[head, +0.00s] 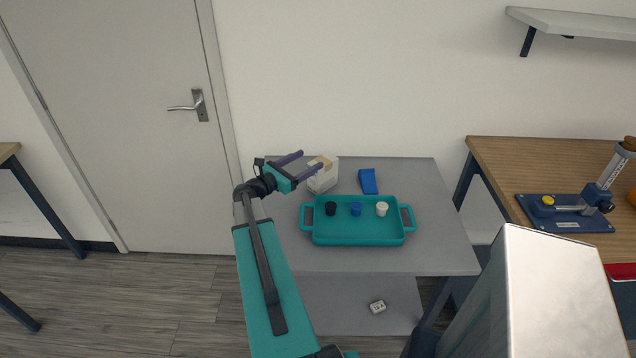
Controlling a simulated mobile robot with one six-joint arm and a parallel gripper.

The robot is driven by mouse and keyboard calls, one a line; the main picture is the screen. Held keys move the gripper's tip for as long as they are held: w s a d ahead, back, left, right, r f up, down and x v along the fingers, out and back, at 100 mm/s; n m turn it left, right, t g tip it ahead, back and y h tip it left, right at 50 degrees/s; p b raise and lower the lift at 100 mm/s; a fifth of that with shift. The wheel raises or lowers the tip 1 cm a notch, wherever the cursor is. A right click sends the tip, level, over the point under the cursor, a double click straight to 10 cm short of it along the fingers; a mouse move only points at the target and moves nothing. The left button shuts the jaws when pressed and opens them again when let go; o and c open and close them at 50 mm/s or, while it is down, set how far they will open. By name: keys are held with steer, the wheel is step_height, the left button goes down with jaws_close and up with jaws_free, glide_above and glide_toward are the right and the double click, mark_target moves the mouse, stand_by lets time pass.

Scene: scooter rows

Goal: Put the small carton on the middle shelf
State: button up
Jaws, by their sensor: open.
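The small carton (326,181), white with a tan patch on top, stands on the grey top (420,175) of a stand, near its back left corner. My gripper (312,159) is open at the carton's upper left. One purple finger crosses in front of the carton in the picture; the other points past its upper left edge. I cannot tell whether either finger touches it. Below the top, a lower grey shelf (345,300) shows with a small white item (377,306) on it. Whether this is the middle shelf is unclear.
A teal tray (358,239) holding black, blue and white small pieces sits right of my gripper, with a blue block (368,181) behind it. A wooden table (540,160) with a blue device (565,213) stands right. A wall shelf (580,22) hangs above. A door is left.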

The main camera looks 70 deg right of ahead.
steer(key=b, duration=0.9)
glide_toward(321, 173)
steer(key=d+f, duration=0.2)
steer(key=d, duration=0.1)
steer(key=w+d+f, duration=0.1)
steer(key=shift+d+f, duration=0.15)
steer(key=shift+d, duration=0.15)
steer(key=shift+d, duration=0.1)
steer(key=shift+p+x, duration=0.75)
steer(key=shift+x, duration=3.55)
steer(key=shift+p+x, duration=0.4)
steer(key=shift+x, duration=0.45)
steer(key=shift+p+x, duration=0.45)
steer(key=shift+x, duration=1.3)
steer(key=shift+w, duration=0.15)
